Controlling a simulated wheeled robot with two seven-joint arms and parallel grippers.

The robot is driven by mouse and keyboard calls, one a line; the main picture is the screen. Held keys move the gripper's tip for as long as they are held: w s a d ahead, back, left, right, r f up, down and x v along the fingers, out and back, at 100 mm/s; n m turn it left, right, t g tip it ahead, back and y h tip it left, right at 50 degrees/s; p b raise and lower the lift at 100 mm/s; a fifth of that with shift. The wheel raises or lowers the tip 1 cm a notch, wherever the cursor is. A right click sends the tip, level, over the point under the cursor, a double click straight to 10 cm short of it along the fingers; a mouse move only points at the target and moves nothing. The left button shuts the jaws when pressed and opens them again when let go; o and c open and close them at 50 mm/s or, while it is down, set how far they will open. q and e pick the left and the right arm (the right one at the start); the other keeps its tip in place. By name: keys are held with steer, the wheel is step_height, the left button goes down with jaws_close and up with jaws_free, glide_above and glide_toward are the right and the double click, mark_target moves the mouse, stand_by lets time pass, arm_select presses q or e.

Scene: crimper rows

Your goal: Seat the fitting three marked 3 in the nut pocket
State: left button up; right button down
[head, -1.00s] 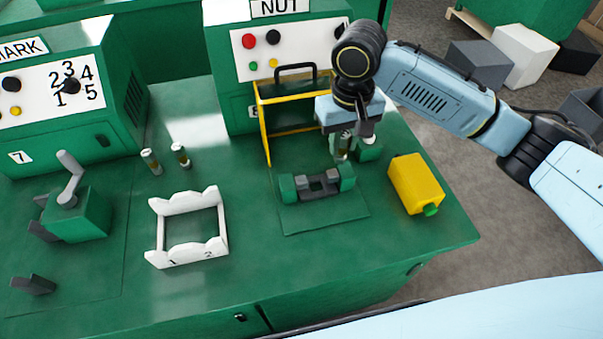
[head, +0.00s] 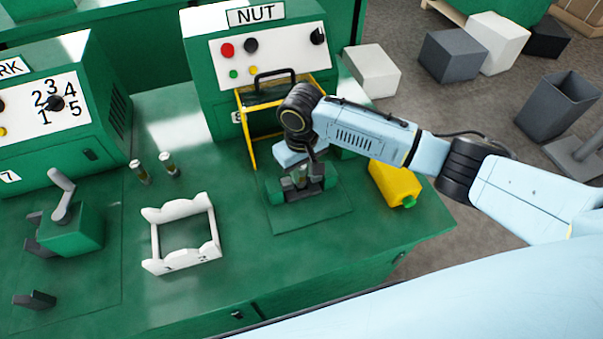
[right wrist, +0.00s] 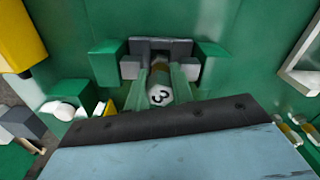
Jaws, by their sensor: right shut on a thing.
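The fitting three (right wrist: 160,94), a small cylinder with a white end marked 3, is between the green fingers of my right gripper (right wrist: 163,80), which is shut on it. The nut pocket (right wrist: 160,47) is a dark grey cradle between two green blocks. In the right wrist view the fitting lies just in front of the cradle and overlaps it; I cannot tell whether it touches. In the head view my right gripper (head: 302,181) is low over the nut pocket (head: 305,192), and hides part of it and most of the fitting. My left gripper is not in view.
The NUT machine (head: 268,62) with a yellow guard frame (head: 246,136) stands behind the pocket. A white rack (head: 152,250) and two fittings (head: 140,172) (head: 169,165) stand to the left. A green crimper (head: 78,230) is farther left.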

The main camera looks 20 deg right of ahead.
steer(key=shift+f, duration=0.65)
steer(key=c, duration=1.2)
jaws_free()
steer(key=shift+r, duration=0.1)
step_height(320, 180, up, 12)
steer(key=shift+p, duration=0.85)
steer(key=shift+s, duration=0.1)
